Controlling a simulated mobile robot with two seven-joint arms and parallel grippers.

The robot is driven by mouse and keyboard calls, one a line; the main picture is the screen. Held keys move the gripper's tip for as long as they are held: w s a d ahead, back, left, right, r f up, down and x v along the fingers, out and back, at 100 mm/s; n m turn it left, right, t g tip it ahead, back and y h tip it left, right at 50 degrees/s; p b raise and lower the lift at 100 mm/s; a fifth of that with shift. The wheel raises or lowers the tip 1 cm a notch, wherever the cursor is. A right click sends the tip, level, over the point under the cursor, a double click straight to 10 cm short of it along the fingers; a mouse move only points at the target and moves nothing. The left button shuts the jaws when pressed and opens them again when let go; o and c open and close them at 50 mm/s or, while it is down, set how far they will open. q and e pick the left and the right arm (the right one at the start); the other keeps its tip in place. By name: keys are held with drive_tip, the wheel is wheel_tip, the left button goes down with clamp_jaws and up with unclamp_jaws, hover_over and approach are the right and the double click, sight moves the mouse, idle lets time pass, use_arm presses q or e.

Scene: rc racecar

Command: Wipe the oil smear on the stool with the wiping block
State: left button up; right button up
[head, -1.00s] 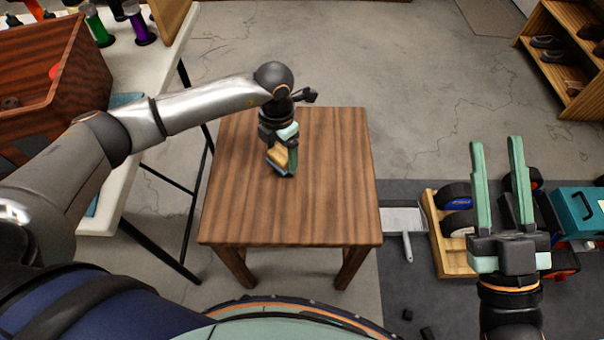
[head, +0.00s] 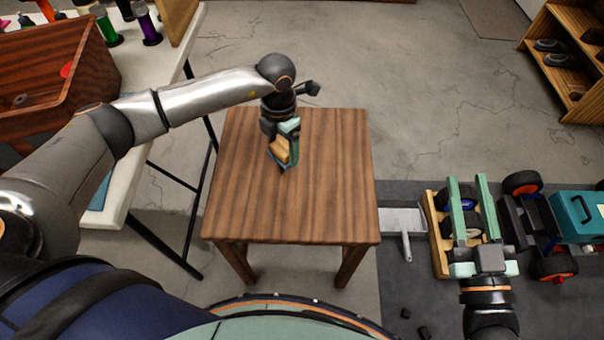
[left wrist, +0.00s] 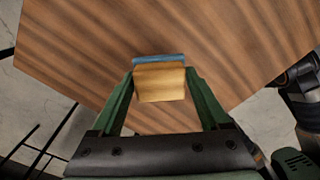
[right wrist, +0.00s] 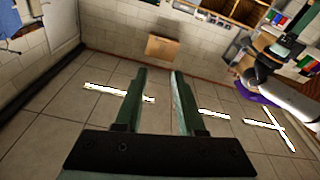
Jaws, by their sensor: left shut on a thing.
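The wooden stool (head: 325,205) stands in the middle of the head view; its top also fills much of the left wrist view (left wrist: 235,55). My left gripper (head: 285,155) is shut on the wiping block (head: 280,151), which is tan with a blue pad. In the left wrist view the block (left wrist: 160,84) sits between the green fingers, pad at the far side. The block is at or just above the stool top; I cannot tell if it touches. I see no oil smear on the visible wood. My right gripper (head: 467,195) is open and empty, right of the stool.
A white table (head: 150,150) with a wooden bin (head: 60,80) and spools stands at the left. A wooden shelf (head: 560,70) stands at the far right.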

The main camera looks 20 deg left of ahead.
use_arm(q)
drive_tip(key=shift+r+p, duration=0.35)
drive_tip(key=shift+r, duration=0.7)
drive_tip(key=shift+r+p, duration=0.65)
drive_tip(key=shift+p, duration=0.05)
drive_tip(key=shift+r, duration=0.3)
use_arm(e)
drive_tip(key=s+d+f+m+g+h, duration=0.1)
drive_tip(key=s+f+g, duration=0.1)
drive_tip(key=f, duration=0.5)
drive_tip(key=s+f+m+g+h, duration=0.1)
drive_tip(key=s+f+g, duration=0.1)
drive_tip(key=f+g, duration=0.2)
wheel_tip(320, 180, down, 4)
drive_tip(key=shift+d+r+m+h, duration=0.15)
drive_tip(key=shift+d+m+h, duration=0.15)
drive_tip(key=shift+d, duration=0.1)
drive_tip(key=shift+r, duration=0.1)
